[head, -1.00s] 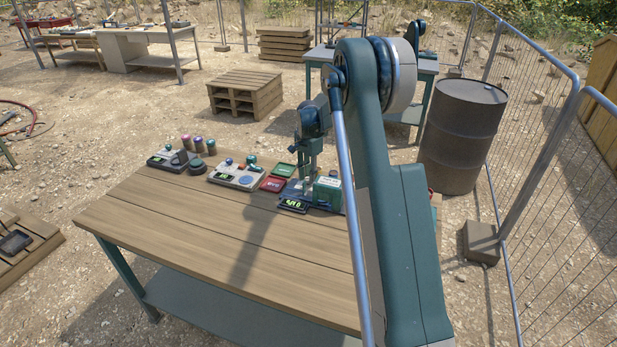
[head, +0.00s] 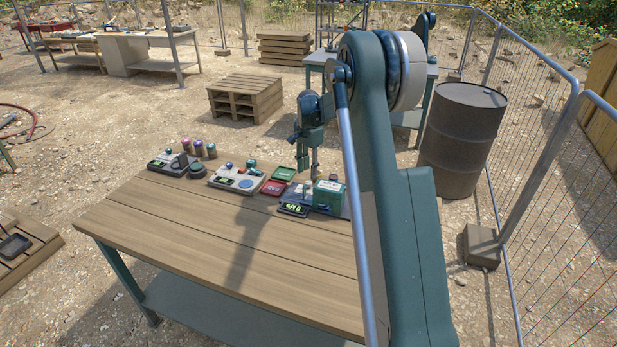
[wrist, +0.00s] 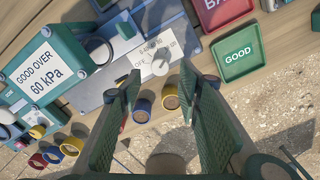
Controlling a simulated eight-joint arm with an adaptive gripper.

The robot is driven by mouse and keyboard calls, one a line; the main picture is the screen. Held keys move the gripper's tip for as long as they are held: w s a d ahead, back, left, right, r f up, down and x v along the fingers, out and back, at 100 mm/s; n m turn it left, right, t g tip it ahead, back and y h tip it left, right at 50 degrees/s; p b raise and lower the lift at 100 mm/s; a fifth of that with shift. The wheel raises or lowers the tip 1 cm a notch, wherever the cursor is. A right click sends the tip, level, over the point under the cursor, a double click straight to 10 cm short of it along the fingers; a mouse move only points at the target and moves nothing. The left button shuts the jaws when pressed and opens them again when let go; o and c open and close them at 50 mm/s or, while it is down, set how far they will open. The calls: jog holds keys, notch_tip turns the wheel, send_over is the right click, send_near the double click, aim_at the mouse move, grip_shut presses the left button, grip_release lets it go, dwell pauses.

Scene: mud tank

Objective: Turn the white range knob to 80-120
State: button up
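The white range knob (wrist: 160,66) sits on a grey instrument panel (wrist: 128,84) in the wrist view. Small markings surround it, with "OFF" to its left; I cannot read its exact setting. My gripper (wrist: 159,74) is open, its two green fingers apart, with the knob showing between the tips in the picture. Whether a finger touches the knob cannot be told. In the head view my gripper (head: 308,168) hangs over the back of the table, by the instrument's lit display (head: 293,210). The knob is too small to make out there.
A green box (wrist: 42,62) labelled "GOOD OVER 60 kPa" stands beside the panel. A green GOOD tray (wrist: 240,52) and a red tray (wrist: 222,12) lie to the right. Several coloured rings lie near the fingers. The wooden table's front (head: 190,235) is clear.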

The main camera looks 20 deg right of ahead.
aim_at(308, 183)
notch_tip(308, 183, up, 6)
jog(key=shift+r, duration=0.2)
dwell(0.5)
jog(key=s+a+r+n+t, duration=0.1)
jog(key=s+a+r+n, duration=0.1)
jog(key=s+a+r, duration=0.5)
jog(key=s+a+r+n+t, duration=0.1)
jog(key=s+a+r+n, duration=0.3)
jog(key=s, duration=0.5)
jog(key=s+a+r+n+t, duration=0.1)
jog(key=s+a+r, duration=0.3)
jog(key=s+r, duration=0.35)
jog(key=s+a+f+n+t, duration=0.1)
jog(key=s+a+f+n, duration=0.1)
jog(key=s, duration=0.7)
jog(key=s+a+f+n+t, duration=0.1)
jog(key=s+a+f+n, duration=0.2)
jog(key=s, duration=0.7)
jog(key=s+a+f+n+t, duration=0.2)
jog(key=s+a+n, duration=0.1)
jog(key=s, duration=0.7)
jog(key=shift+a+f, duration=0.25)
jog(key=shift+a, duration=0.1)
